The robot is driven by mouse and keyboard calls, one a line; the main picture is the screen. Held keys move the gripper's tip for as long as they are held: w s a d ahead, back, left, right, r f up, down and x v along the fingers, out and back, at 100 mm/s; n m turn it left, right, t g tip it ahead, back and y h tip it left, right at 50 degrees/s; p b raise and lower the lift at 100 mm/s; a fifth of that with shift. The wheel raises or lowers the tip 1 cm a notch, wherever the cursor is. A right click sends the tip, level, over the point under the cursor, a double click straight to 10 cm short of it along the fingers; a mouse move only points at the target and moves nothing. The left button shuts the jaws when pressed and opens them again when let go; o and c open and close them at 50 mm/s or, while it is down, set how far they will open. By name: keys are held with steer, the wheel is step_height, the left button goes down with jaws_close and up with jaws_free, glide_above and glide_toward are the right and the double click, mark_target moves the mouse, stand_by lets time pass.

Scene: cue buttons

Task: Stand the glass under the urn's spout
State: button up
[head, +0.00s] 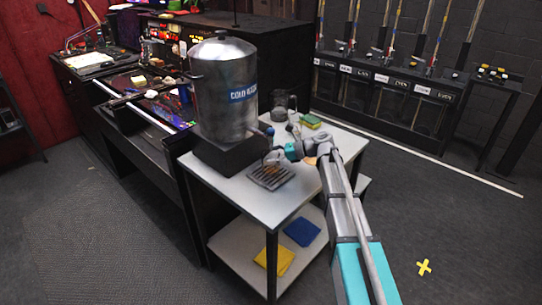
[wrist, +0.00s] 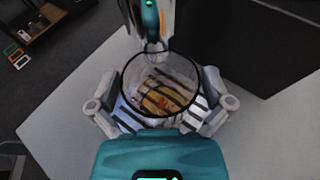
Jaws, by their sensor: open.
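The silver urn (head: 225,95) with a blue label stands on a dark block on the white table. Its spout (head: 269,131) points over the slatted drip tray (head: 270,176). The clear glass (wrist: 160,82), with a dark rim and an orange-yellow patch showing inside, is upright over the tray's slats in the wrist view, close to the spout (wrist: 152,35). My gripper (wrist: 163,103) is open, with one finger on each side of the glass. I cannot tell whether either finger touches it. In the head view my gripper (head: 278,156) is low beside the tray and partly hides the glass.
A dark-looking glass jug (head: 284,105) and a green-and-yellow sponge (head: 311,121) stand at the table's back. A yellow cloth (head: 274,260) and a blue cloth (head: 302,232) lie on the lower shelf. A dark counter runs along the left.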

steer(key=shift+r, duration=0.2)
steer(key=shift+d+r, duration=0.1)
steer(key=shift+d, duration=0.15)
steer(key=p+v, duration=0.3)
steer(key=v, duration=0.8)
steer(key=shift+d+p, duration=0.25)
steer(key=shift+p, duration=0.15)
steer(key=shift+s, duration=0.1)
steer(key=s+f+n+h, duration=0.1)
steer(key=s, duration=0.1)
steer(key=s+f+n+h, duration=0.1)
steer(key=s+f+n, duration=0.1)
steer(key=s, duration=0.1)
steer(key=s+f+n+h, duration=0.1)
steer(key=s+f, duration=0.1)
steer(key=shift+s+d+f+n+h, duration=0.2)
steer(key=shift+s+d+n+h, duration=0.1)
steer(key=shift+n+h, duration=0.1)
steer(key=s+d+f+n+h, duration=0.4)
steer(key=s+d+n+h, duration=0.1)
steer(key=s, duration=0.4)
steer(key=s+d+f+n+h, duration=0.3)
steer(key=s+d+n+h, duration=0.2)
steer(key=s+n, duration=0.3)
steer(key=shift+s+d+f+n+h, duration=0.3)
steer(key=shift+s+d+f+h, duration=0.1)
steer(key=shift+s+d, duration=0.1)
